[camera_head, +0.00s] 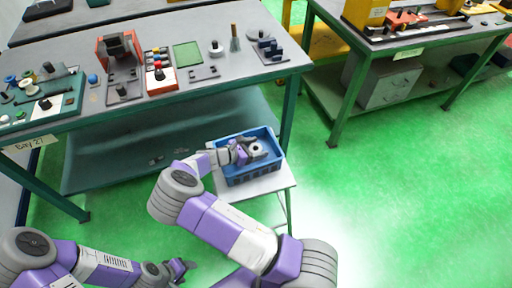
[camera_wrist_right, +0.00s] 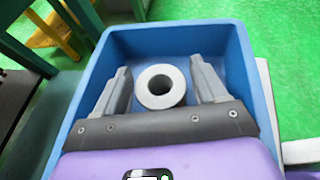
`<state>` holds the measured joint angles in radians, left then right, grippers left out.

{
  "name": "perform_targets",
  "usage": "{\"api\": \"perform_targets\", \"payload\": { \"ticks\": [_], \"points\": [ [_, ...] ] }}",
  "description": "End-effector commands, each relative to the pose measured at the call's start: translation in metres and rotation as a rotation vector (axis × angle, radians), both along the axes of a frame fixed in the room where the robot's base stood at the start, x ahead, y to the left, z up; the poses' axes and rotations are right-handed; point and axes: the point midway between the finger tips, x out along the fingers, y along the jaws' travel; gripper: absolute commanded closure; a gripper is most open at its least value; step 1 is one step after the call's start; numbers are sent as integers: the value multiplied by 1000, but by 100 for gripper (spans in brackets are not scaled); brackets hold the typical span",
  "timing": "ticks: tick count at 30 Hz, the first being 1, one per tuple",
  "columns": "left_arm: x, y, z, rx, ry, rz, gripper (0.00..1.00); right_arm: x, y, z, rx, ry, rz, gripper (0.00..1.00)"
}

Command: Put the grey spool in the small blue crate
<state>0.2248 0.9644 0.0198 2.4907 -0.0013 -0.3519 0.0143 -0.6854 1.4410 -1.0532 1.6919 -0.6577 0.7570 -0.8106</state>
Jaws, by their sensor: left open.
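The grey spool (camera_wrist_right: 160,87) is a pale ring with a dark centre hole. It is inside the small blue crate (camera_wrist_right: 238,70), near the middle, in the right wrist view. The spool also shows in the head view (camera_head: 256,149), inside the crate (camera_head: 258,173) on a small stand. My right gripper (camera_head: 250,148) reaches into the crate. Its fingers (camera_wrist_right: 163,82) are apart on either side of the spool, with a gap on each side. Whether the spool rests on the crate floor is hard to tell. My left gripper (camera_head: 183,268) is open and empty at the lower left.
The crate's stand (camera_head: 275,183) is a small light table. A long grey workbench (camera_head: 215,85) with tools, a green board and a tray of parts is behind it. Another bench (camera_head: 420,40) is at the upper right. Green floor (camera_head: 400,190) is clear on the right.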

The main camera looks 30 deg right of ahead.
Motion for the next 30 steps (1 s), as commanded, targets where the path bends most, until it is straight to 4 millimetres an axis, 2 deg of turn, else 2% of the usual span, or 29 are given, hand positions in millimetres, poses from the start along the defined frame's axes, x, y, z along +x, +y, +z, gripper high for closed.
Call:
{"api": "perform_targets", "payload": {
  "ticks": [1, 2, 11, 15, 24, 30],
  "points": [
    [0, 0, 0, 0, 0, 0, 43, 0, 0, 0, 0, 0, 0, 20],
    [0, 0, 0, 0, 0, 0, 43, 0, 0, 0, 0, 0, 0, 16],
    [0, 0, 1, 0, 0, 0, 43, 0, 0, 2, 1, -1, 1, 16],
    [0, 0, 5, 0, 0, 0, 43, 1, 1, 16, 2, -4, 1, 16],
    [0, 0, 22, 0, 0, 0, 43, 1, 63, 41, 3, -2, 4, 16],
    [0, 0, 29, 0, 0, 0, 43, 0, 96, 53, 2, -2, 1, 16]
  ]
}}
